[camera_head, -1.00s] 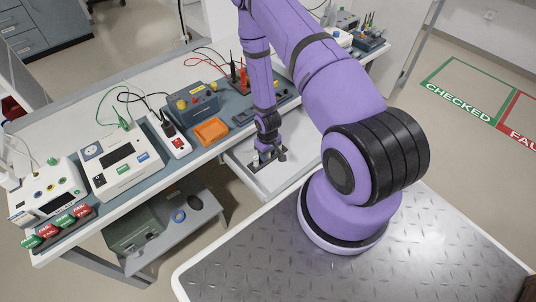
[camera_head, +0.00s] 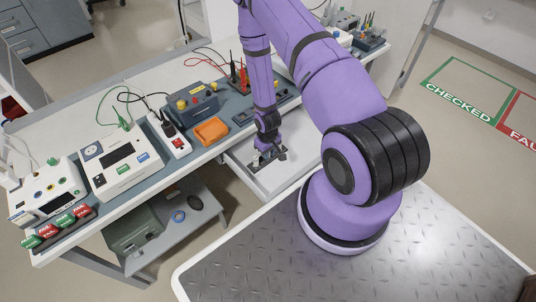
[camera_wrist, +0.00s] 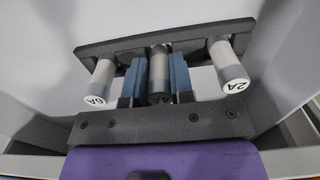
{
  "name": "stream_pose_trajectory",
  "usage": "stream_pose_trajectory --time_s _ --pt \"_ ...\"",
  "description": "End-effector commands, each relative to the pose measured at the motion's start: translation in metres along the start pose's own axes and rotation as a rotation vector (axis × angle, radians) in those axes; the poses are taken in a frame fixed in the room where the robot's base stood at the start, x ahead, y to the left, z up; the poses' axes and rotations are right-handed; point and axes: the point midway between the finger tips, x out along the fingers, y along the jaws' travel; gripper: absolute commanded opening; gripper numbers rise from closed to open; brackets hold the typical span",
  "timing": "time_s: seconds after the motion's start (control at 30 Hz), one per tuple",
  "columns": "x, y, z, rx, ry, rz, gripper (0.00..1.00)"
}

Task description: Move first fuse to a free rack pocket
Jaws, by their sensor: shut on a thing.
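In the wrist view a dark rack bar (camera_wrist: 110,47) crosses the picture. A pale grey fuse marked 6A (camera_wrist: 100,82) stands at its left end, and one marked 2A (camera_wrist: 228,65) at its right end. My gripper (camera_wrist: 160,78), with blue finger pads, is shut on a middle fuse (camera_wrist: 159,65) between them. In the head view my gripper (camera_head: 268,156) is low over the dark rack (camera_head: 252,162) in the drawer.
The open pale drawer (camera_head: 285,178) has side walls close around my gripper. The bench above holds an orange tray (camera_head: 211,131), a grey-blue box (camera_head: 193,103) and several testers with cables. The drawer floor right of the rack looks clear.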

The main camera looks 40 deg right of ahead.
Motion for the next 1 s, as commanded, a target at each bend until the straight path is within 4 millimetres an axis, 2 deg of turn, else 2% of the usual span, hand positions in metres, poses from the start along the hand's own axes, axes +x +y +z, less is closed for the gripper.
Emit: stream_pose_trajectory --time_s 1.0 --pt "-0.035 0.0 -0.001 0.0 0.001 0.0 0.0"
